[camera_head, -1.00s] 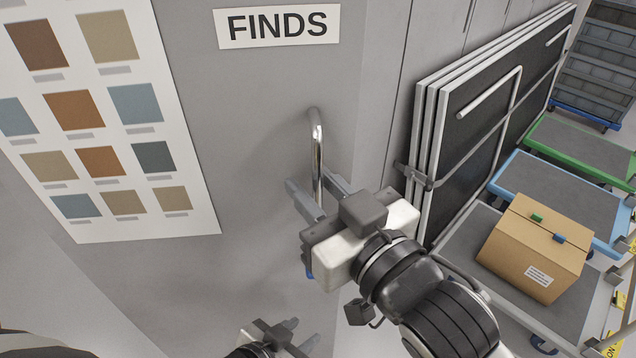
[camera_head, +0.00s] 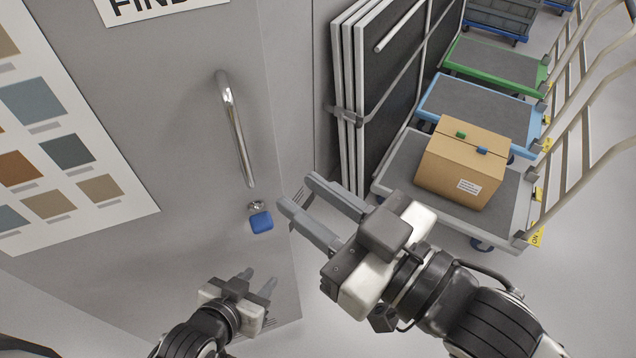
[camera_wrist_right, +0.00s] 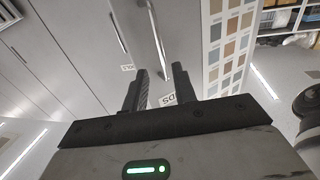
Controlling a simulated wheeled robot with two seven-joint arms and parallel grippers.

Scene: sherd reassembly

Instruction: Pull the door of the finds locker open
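The grey finds locker door (camera_head: 190,150) carries a cut-off FINDS sign (camera_head: 160,5) at the top of the head view. Its upright metal bar handle (camera_head: 237,130) shows whole there, with nothing around it. I see no clear gap at the door. My right gripper (camera_head: 297,192) is open and empty, right of and below the handle's lower end, apart from it. In the right wrist view, the handle (camera_wrist_right: 156,35) shows beyond the open fingers (camera_wrist_right: 157,83). My left gripper (camera_head: 259,280) is low in front of the door, fingers apart and empty.
A round lock (camera_head: 256,205) with a blue tag (camera_head: 261,222) is below the handle. A colour chart (camera_head: 125,200) hangs left. Strapped dark panels (camera_head: 385,75) lean at the right. A cardboard box (camera_head: 462,165) sits on a trolley (camera_head: 400,160). Floor shows clear at lower right.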

